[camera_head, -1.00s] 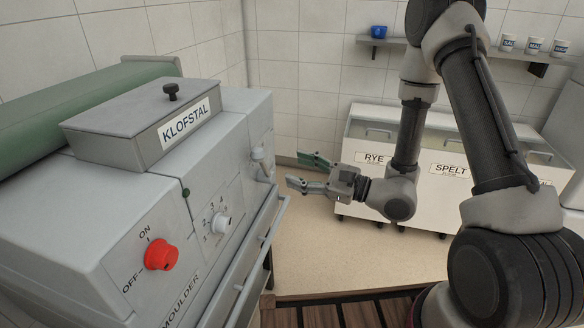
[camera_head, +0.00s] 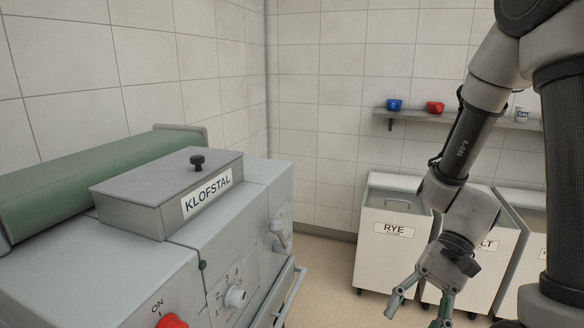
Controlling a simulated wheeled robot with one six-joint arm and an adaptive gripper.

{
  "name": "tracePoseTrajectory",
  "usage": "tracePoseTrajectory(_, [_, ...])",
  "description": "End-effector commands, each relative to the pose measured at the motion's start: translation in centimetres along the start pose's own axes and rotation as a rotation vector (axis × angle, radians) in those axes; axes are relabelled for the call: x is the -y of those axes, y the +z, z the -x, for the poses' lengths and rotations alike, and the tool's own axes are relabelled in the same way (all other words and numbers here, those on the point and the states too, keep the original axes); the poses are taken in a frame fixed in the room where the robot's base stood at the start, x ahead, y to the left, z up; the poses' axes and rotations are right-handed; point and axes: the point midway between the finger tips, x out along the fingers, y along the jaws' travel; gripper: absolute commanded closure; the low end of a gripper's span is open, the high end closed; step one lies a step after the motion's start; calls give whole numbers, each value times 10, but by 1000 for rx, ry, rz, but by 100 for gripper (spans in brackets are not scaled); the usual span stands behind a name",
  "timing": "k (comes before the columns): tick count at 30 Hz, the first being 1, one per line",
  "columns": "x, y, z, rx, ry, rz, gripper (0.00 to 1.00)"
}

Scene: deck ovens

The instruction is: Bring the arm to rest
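My gripper (camera_head: 417,312) is at the lower right of the head view, pointing down toward the bottom edge. Its two fingers are spread apart with nothing seen between them, so it is open and empty. My arm comes down from the upper right and is bent, with the gripper in front of the flour bins and clear of the moulder.
The grey KLOFSTAL moulder (camera_head: 228,240) fills the left, with a red knob (camera_head: 173,321) and a front rail. White bins labelled RYE (camera_head: 390,262) and others stand behind my arm.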

Motion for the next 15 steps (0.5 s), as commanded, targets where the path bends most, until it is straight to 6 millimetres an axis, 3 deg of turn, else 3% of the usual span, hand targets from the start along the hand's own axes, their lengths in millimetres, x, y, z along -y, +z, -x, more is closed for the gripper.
tracePoseTrajectory(3, [-28, -4, 46, -212, 167, 152, 44])
tracePoseTrajectory(8, [-49, -3, 113, -498, 348, 323, 44])
tracePoseTrajectory(12, [-54, 15, 168, -738, 459, 447, 44])
tracePoseTrajectory(15, [-55, 35, 194, -874, 496, 507, 44])
